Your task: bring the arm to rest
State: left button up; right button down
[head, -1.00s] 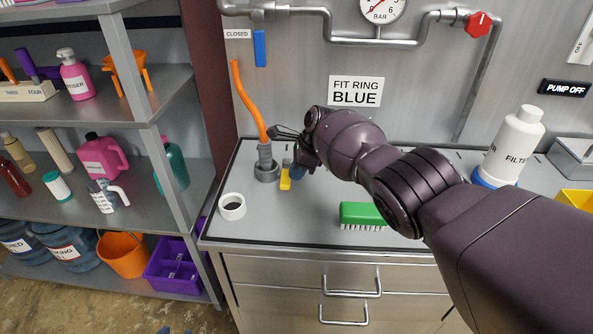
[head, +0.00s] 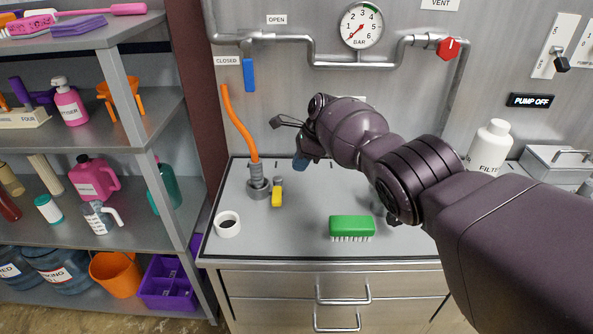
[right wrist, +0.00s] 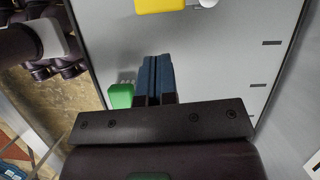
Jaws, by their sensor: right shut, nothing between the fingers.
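My right arm (head: 455,185) reaches in from the right over the counter. My right gripper (head: 300,164) hangs above the counter, to the right of the orange hose and apart from it. Its blue fingers also show in the right wrist view (right wrist: 157,78), pressed together with nothing between them. The counter top (head: 290,225) shows below it. My left gripper is in neither view.
An orange hose (head: 239,125) stands in a grey fitting (head: 258,184) beside a small yellow object (head: 277,197). A white ring (head: 227,224) and a green brush (head: 352,226) lie nearer the front. A white filter bottle (head: 490,146) stands at right. Shelves (head: 110,137) stand left.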

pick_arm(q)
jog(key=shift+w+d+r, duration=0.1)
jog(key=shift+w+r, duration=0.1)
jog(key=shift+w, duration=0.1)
